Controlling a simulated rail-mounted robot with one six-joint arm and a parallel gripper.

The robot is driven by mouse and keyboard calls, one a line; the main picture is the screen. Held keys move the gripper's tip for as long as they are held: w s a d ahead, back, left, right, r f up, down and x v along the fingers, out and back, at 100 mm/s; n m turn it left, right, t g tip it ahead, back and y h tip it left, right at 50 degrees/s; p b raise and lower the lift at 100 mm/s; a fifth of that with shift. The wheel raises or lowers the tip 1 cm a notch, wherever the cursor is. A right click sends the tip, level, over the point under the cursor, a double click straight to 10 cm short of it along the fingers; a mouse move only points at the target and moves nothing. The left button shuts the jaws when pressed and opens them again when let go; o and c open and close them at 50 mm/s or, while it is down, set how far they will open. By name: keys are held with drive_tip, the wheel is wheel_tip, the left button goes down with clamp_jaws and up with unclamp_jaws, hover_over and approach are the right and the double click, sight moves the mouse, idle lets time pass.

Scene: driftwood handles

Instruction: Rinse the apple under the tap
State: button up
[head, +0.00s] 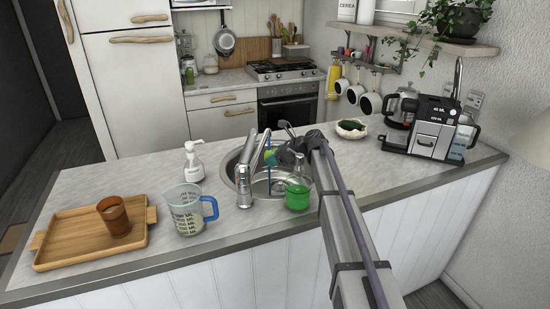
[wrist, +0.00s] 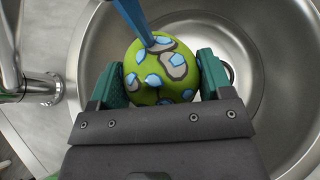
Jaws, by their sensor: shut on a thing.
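The apple (wrist: 163,75) is green with grey-brown patches and light-blue spots. In the wrist view it sits between the green fingers of my gripper (wrist: 163,82), which is shut on it and holds it over the sink (wrist: 262,60). The apple shows small in the head view (head: 271,157), partly hidden by my gripper (head: 277,155). The chrome tap (head: 244,183) stands at the sink's front left; part of it shows at the left of the wrist view (wrist: 35,88). A blue bar, perhaps water, reaches the apple's top (wrist: 133,20).
A bottle of green liquid (head: 298,193) stands close by the sink's front right. A white pump bottle (head: 194,163), a measuring jug (head: 186,213) and a wooden tray (head: 75,257) with a brown cup (head: 114,216) are left. A coffee machine (head: 432,135) stands right.

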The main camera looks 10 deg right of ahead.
drive_tip(key=shift+w+d, duration=0.35)
drive_tip(key=shift+w, duration=0.15)
drive_tip(key=shift+s+a, duration=0.35)
drive_tip(key=shift+s, duration=0.2)
drive_tip(key=shift+w, duration=0.1)
drive_tip(key=shift+w+d, duration=0.3)
drive_tip(key=shift+w, duration=0.1)
drive_tip(key=shift+s+a, duration=0.3)
drive_tip(key=shift+s, duration=0.2)
